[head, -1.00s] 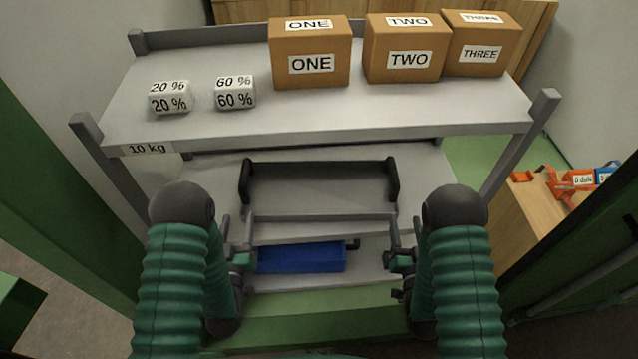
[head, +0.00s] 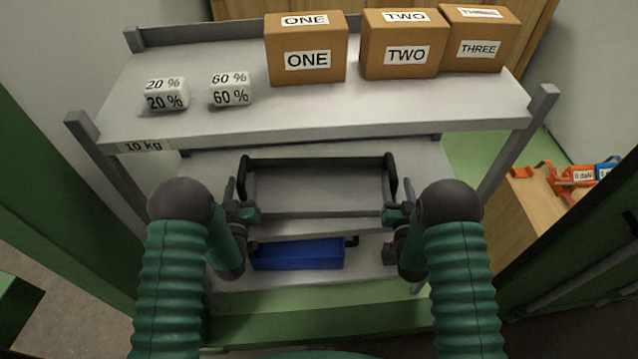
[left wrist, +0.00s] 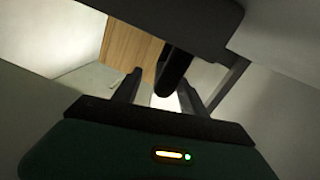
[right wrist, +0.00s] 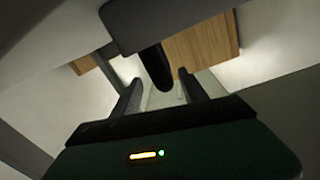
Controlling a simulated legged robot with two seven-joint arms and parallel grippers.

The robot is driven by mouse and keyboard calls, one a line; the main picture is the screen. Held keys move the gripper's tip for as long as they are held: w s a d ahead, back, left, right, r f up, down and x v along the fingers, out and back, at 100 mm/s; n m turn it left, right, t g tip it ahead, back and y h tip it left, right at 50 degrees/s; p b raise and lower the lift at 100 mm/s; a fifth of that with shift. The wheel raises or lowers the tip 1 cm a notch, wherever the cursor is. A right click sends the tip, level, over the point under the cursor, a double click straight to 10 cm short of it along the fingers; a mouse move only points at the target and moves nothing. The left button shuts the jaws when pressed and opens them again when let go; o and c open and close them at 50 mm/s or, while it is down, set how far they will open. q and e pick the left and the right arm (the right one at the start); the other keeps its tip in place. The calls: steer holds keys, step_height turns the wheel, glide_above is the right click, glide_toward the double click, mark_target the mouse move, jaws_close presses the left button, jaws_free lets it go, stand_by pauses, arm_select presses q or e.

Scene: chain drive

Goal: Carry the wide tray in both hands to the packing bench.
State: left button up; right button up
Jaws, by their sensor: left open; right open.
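The wide grey tray (head: 318,190) with a black upright handle at each end rests on the middle shelf of the rack. My left gripper (head: 236,190) is open at the tray's left handle (head: 245,174). In the left wrist view a dark handle bar (left wrist: 174,72) shows between the open fingers (left wrist: 158,84). My right gripper (head: 393,190) is open at the tray's right handle (head: 389,176). In the right wrist view a dark bar (right wrist: 155,68) shows between the open fingers (right wrist: 158,86). Whether any finger touches a handle, I cannot tell. No packing bench is identifiable.
The top shelf (head: 200,125) overhangs close above and behind the tray, carrying labelled boxes (head: 307,62) and two white percent blocks (head: 165,95). A blue object (head: 298,254) lies on the lower shelf. A wooden table (head: 535,215) with orange items (head: 570,182) stands at right.

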mark_target(243, 170)
arm_select(q)
steer(key=w, duration=0.3)
steer(key=w+a, duration=0.1)
steer(key=w, duration=0.1)
steer(key=shift+w, duration=0.1)
arm_select(e)
steer(key=w, duration=0.3)
steer(key=w+a, duration=0.1)
steer(key=w, duration=0.1)
steer(key=shift+w, duration=0.1)
arm_select(q)
steer(key=shift+d, duration=0.1)
arm_select(e)
steer(key=shift+d, duration=0.1)
arm_select(q)
steer(key=shift+d, duration=0.1)
arm_select(e)
steer(key=shift+d, duration=0.1)
arm_select(q)
steer(key=shift+c, duration=1.3)
arm_select(e)
steer(key=shift+c, duration=1.3)
arm_select(q)
jaws_close()
arm_select(e)
jaws_close()
